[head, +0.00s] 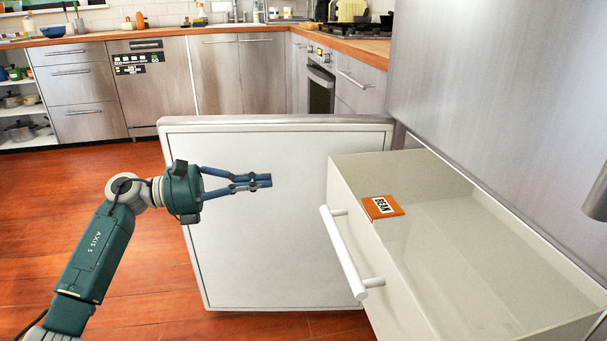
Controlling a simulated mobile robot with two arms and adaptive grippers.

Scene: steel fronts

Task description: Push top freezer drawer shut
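The top freezer drawer (350,180) is a pale, deep box pulled out from the steel fridge-freezer at the right. A white bar handle (346,252) runs along its front. Inside lies an orange packet (382,207) marked "BEAN". My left gripper (268,181) is in front of the open freezer door, to the left of the drawer and apart from its handle. Its dark blue fingers point right and look close together, with nothing seen between them; I cannot tell whether they are fully shut. My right gripper is not in view.
The freezer door (270,215) stands wide open to the left of the drawer, behind my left gripper. The steel fridge front (500,80) rises above the drawer. Counters, an oven (321,90) and a dishwasher (150,82) line the back. The red wooden floor (70,190) is clear at left.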

